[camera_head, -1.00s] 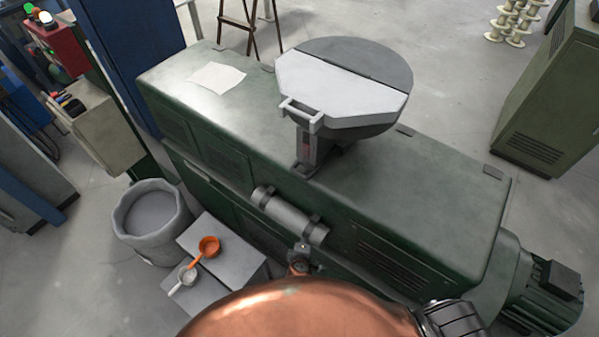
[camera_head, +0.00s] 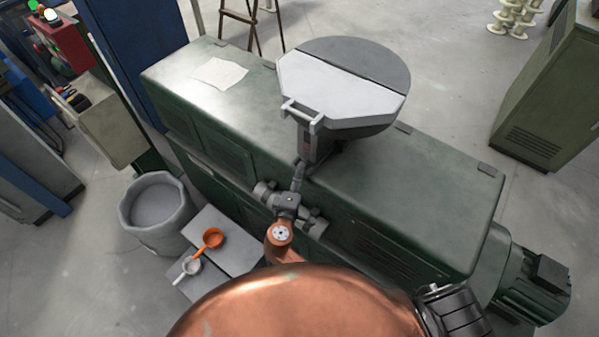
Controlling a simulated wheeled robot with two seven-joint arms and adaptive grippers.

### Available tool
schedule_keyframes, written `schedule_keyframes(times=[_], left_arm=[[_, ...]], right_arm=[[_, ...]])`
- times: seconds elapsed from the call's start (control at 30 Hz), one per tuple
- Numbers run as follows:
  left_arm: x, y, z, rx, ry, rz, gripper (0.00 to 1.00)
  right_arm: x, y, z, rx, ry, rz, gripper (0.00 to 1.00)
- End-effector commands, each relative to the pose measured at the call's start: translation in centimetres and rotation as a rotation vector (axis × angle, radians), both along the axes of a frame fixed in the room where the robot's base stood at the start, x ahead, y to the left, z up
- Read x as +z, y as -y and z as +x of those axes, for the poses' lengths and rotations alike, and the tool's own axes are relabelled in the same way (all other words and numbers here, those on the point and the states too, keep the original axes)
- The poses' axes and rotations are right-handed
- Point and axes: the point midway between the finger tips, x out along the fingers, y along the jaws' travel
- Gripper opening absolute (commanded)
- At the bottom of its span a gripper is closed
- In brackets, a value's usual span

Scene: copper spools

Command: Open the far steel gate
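I cannot make out for sure which part is the far steel gate. A grey hopper (camera_head: 365,124) with a flat pale lid (camera_head: 335,92) and a bar handle (camera_head: 301,110) stands on the green machine (camera_head: 405,190). The lid lies flat on the hopper. My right gripper (camera_head: 299,166) is small and dark, seen narrow from above, near the foot of the hopper neck and below the lid handle. Its fingers are too small to tell whether they are apart, or whether they touch the neck. My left gripper is not in view.
A grey cylinder (camera_head: 314,229) runs along the machine's near side, partly behind my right arm. A paper sheet (camera_head: 219,73) lies on the machine top. A motor (camera_head: 537,290) sits at right.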

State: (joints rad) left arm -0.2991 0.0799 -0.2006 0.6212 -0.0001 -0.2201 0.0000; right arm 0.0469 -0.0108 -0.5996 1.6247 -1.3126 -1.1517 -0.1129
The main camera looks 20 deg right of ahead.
Motion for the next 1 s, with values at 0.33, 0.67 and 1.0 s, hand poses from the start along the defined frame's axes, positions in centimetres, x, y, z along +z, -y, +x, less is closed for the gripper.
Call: schedule_keyframes(times=[0.33,0.67,1.0], left_arm=[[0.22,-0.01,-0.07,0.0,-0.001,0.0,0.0],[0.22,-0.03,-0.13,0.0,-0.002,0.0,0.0],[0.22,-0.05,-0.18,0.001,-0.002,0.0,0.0]], right_arm=[[-0.26,0.48,0.79,0.0,-0.001,0.0,0.2],[-0.27,0.46,0.77,0.0,-0.002,0.001,0.01],[-0.3,0.45,0.75,0.0,-0.003,0.001,0.0]])
